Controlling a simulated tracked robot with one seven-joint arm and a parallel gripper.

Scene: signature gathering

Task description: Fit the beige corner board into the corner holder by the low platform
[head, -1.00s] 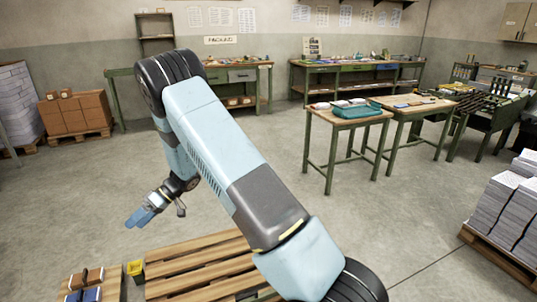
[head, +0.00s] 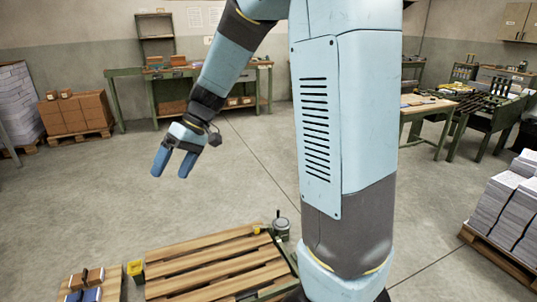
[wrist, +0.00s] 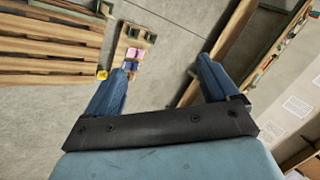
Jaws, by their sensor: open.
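My gripper (head: 173,170) is open and empty, held in the air above the floor beyond the low slatted wooden platform (head: 215,262). In the wrist view its two blue fingers (wrist: 164,68) are spread, with bare floor between them. The platform also shows in the wrist view (wrist: 45,55), at the upper left. I cannot pick out the beige corner board or the corner holder for certain. A small yellow holder-like piece (head: 135,268) stands at the platform's left edge and shows in the wrist view (wrist: 102,74).
A low wooden stand with blue and brown pieces (head: 85,284) lies left of the platform. A grey can (head: 281,226) stands at its far right corner. Paper stacks (head: 497,205) are at the right, workbenches (head: 430,106) behind. The middle floor is clear.

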